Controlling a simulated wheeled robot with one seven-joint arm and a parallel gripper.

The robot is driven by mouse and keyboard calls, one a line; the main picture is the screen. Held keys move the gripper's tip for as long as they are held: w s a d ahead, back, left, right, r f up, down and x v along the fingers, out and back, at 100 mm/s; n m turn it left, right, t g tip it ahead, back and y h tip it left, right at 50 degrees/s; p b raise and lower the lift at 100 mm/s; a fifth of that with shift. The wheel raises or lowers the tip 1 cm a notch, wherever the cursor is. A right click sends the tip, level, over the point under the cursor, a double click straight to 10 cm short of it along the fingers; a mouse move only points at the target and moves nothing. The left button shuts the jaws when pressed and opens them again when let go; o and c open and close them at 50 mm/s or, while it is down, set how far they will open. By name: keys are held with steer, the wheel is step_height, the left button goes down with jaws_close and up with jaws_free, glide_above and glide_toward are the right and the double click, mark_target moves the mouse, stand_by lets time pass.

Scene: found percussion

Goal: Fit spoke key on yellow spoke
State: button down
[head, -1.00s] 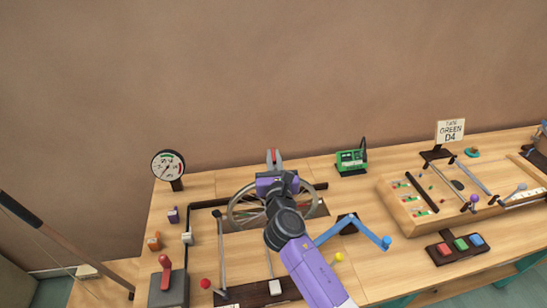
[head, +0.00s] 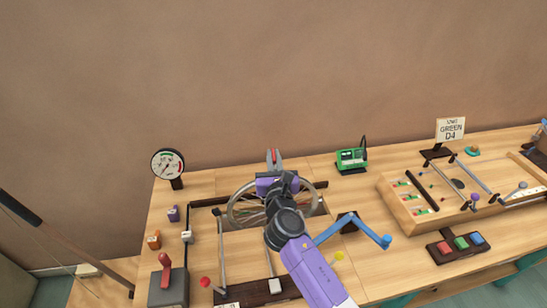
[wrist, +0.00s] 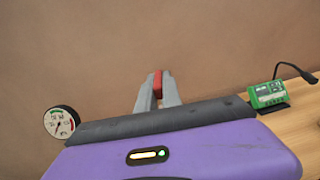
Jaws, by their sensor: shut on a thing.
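My gripper (head: 273,157) is raised above the back rim of the spoked wheel (head: 232,217), its fingers pointing up and away toward the wall. In the wrist view the fingers (wrist: 157,88) are shut on a small red piece (wrist: 157,84), which looks like the spoke key. The wheel lies in a dark frame on the bench, and my arm covers much of its middle. I cannot make out a yellow spoke. The red piece is apart from the wheel.
A round dial gauge (head: 167,163) stands at the back left. Small purple (head: 173,213) and orange (head: 153,241) pieces stand at the left edge. A blue crank (head: 386,241) is right of the arm. A green box (head: 351,159) stands behind. Wall space around the gripper is clear.

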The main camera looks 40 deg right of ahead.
steer(key=shift+f+b, duration=0.7)
steer(key=shift+f, duration=0.2)
steer(key=c, duration=1.4)
jaws_free()
steer(key=shift+c, duration=0.2)
steer(key=shift+a, duration=0.1)
steer(key=v, duration=0.7)
steer(key=shift+s+a+b, duration=0.2)
steer(key=shift+s+b, duration=0.1)
steer(key=shift+b, duration=0.15)
